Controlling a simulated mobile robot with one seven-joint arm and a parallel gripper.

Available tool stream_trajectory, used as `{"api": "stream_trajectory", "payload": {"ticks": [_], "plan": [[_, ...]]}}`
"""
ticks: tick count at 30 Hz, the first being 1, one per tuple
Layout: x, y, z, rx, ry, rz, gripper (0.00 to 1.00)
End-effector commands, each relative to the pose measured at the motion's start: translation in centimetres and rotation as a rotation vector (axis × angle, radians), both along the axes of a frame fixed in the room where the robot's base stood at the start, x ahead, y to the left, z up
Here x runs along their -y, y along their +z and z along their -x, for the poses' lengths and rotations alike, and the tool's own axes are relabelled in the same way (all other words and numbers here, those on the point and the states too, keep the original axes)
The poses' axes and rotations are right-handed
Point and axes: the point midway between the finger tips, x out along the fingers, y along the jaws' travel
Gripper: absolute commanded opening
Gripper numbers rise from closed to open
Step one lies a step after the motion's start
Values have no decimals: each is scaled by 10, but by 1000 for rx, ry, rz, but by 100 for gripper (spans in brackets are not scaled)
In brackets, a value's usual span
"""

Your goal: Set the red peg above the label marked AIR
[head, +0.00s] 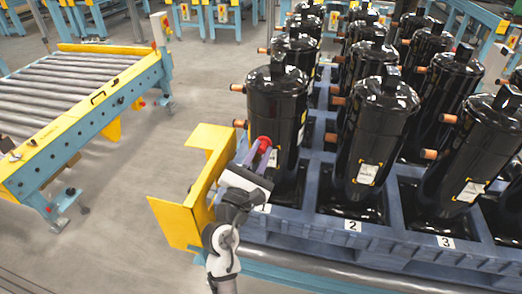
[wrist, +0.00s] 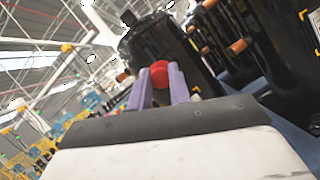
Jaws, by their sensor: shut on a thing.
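The red peg (head: 264,144) is held between the purple fingers of my gripper (head: 262,154), in front of the nearest left black compressor (head: 276,105). In the wrist view the red peg (wrist: 159,74) shows between the two fingertips of my gripper (wrist: 160,80), with a dark compressor behind it. I cannot tell whether the peg touches the compressor. No label reading AIR can be made out in either view.
Several black compressors with copper stubs stand on the blue pallet (head: 392,242), whose front edge bears number labels, including 2 (head: 353,225) and 3 (head: 445,242). A yellow guard (head: 183,222) stands left of my gripper. A roller conveyor (head: 70,90) is at left, with open floor between.

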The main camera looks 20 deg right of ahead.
Motion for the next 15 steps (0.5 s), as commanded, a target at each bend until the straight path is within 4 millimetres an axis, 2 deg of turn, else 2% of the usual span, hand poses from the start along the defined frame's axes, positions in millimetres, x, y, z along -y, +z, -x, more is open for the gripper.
{"api": "stream_trajectory", "payload": {"ticks": [9,15], "plan": [[-2,0,0,-2,1,2,0],[7,0,-13,-1,1,2,0]]}}
